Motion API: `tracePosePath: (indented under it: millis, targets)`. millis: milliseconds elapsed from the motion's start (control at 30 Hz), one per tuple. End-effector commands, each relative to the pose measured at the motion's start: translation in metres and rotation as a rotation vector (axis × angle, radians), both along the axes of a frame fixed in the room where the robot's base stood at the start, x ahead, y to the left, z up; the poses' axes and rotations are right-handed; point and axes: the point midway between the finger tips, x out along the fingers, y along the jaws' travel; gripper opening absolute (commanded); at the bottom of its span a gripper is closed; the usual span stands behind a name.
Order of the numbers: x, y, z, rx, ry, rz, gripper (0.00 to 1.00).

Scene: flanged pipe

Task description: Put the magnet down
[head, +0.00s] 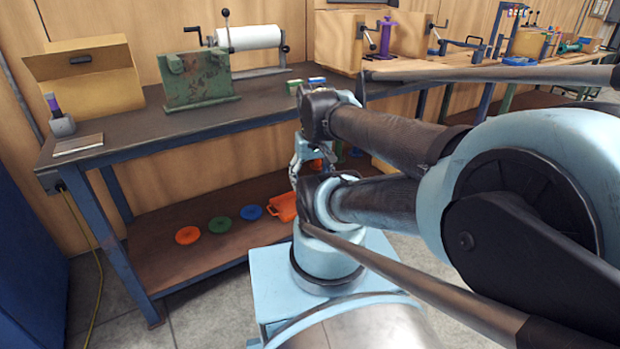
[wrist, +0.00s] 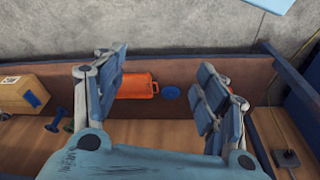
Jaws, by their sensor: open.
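I cannot make out a thing that is clearly the magnet in either view. My gripper (wrist: 163,62) is open in the wrist view, its two blue-padded fingers wide apart with nothing held between them. Beyond the gap lie an orange case with a handle (wrist: 136,86) and a blue disc (wrist: 171,92); I see no finger touching them. In the head view the orange case (head: 284,206) and blue disc (head: 251,212) lie on the lower shelf, and my arm hides most of my gripper.
Green (head: 219,225) and red (head: 188,235) discs lie left of the blue one on the shelf. The dark workbench top (head: 150,128) is above, with a green block-like fixture (head: 197,80) and an open box (head: 88,82). A carton (wrist: 26,94) sits left in the wrist view.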

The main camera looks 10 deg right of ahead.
Motion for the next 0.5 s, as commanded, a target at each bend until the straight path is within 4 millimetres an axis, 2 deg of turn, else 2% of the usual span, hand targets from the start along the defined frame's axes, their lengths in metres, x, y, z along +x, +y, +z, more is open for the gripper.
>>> tracePosePath:
  millis: [67, 167, 267, 500]
  targets:
    - [-0.002, 0.000, -0.002, -0.001, 0.001, -0.001, 0.63]
    - [0.007, 0.000, 0.009, 0.002, -0.003, 0.005, 0.63]
    - [0.026, -0.001, 0.033, 0.008, -0.012, 0.020, 0.63]
    - [0.093, -0.004, 0.103, 0.023, -0.040, 0.076, 0.63]
